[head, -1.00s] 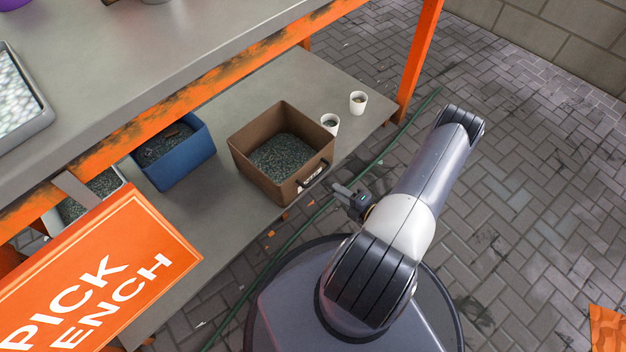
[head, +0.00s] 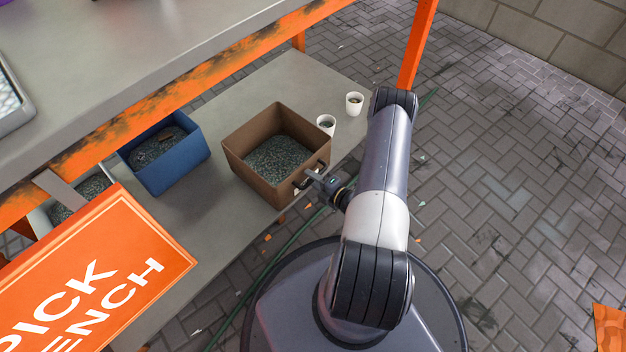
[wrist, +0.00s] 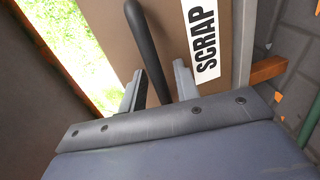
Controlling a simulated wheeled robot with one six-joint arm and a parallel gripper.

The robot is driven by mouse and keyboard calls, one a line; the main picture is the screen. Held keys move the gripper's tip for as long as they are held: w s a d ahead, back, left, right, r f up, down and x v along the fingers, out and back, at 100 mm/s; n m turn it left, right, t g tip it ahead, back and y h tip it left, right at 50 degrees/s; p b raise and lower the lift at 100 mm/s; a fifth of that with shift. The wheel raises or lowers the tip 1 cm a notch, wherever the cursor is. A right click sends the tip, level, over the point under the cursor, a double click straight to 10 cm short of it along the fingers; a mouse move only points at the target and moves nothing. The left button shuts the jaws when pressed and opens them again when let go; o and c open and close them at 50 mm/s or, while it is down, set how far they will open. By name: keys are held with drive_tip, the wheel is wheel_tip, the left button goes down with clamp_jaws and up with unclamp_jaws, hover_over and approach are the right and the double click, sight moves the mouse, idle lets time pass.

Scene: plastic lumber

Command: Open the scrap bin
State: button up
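The scrap bin (head: 251,169) is a brown open-topped box on the bench's lower shelf, holding grey-green granules. In the wrist view its brown front (wrist: 218,20) carries a white label reading SCRAP (wrist: 204,42). A dark bar handle (wrist: 146,45) is fixed to that front. My gripper (head: 312,178) is at the bin's front, at handle height. In the wrist view my gripper (wrist: 160,80) has its two fingers apart, one on each side of the handle. The handle runs between them; I see no clear grip on it. The head view hides most of the label behind my gripper.
A blue bin (head: 165,166) stands left of the scrap bin. Two white cups (head: 326,124) (head: 354,103) stand to its right. An orange sign (head: 90,285) juts out at front left. An orange post (head: 417,45) rises at right. The paved floor (head: 510,190) at right is clear.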

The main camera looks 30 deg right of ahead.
drive_tip(key=shift+c, duration=0.5)
clamp_jaws()
